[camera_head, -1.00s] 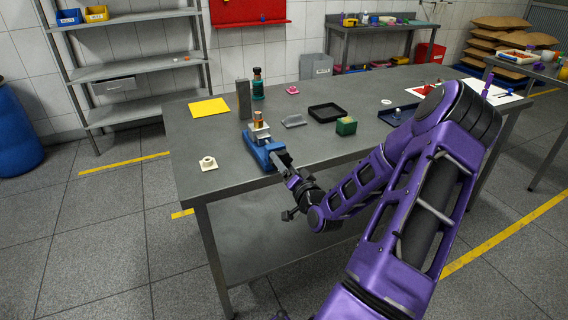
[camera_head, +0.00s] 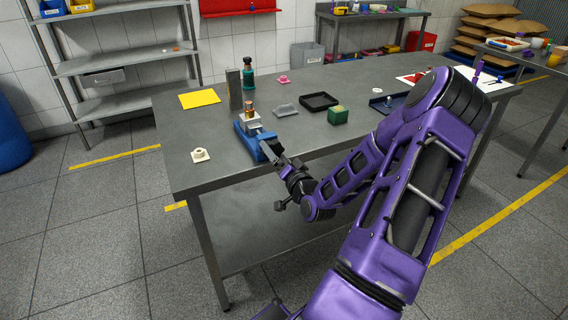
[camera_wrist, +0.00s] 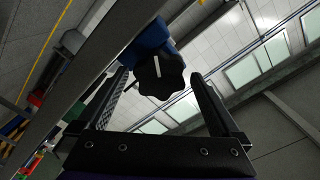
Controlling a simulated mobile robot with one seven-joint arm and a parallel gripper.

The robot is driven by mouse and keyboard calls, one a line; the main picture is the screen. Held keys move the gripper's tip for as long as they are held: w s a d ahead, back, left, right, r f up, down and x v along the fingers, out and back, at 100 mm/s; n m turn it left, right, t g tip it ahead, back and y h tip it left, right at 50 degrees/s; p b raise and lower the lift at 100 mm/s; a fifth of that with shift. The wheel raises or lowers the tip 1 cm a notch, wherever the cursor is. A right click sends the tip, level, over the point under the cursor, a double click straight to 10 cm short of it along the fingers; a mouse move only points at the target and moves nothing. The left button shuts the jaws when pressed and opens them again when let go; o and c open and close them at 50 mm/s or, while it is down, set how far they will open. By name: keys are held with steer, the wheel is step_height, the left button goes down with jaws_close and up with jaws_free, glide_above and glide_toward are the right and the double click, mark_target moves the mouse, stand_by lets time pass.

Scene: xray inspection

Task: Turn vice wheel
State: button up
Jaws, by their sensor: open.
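The blue vice (camera_head: 254,140) stands at the near left edge of the grey table. A small orange and silver part (camera_head: 249,112) sits in or on its top; I cannot tell how firmly it is held. In the wrist view the vice wheel (camera_wrist: 160,76) is a black lobed knob with a white line, in front of the blue vice body (camera_wrist: 150,40). My gripper (camera_wrist: 157,92) is open, with one finger on each side of the wheel and visible gaps. In the head view my gripper (camera_head: 277,152) is at the vice's front end, and the wheel is hidden.
A white flanged part (camera_head: 200,155) lies left of the vice. A dark upright block (camera_head: 235,90) and a green bottle-like object (camera_head: 249,74) stand behind it. The table's front edge (camera_head: 225,184) is close below my gripper.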

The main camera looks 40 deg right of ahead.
steer(key=p+v, duration=0.3)
steer(key=v, duration=1.4)
steer(key=shift+s, duration=0.15)
steer(key=shift+d, duration=0.1)
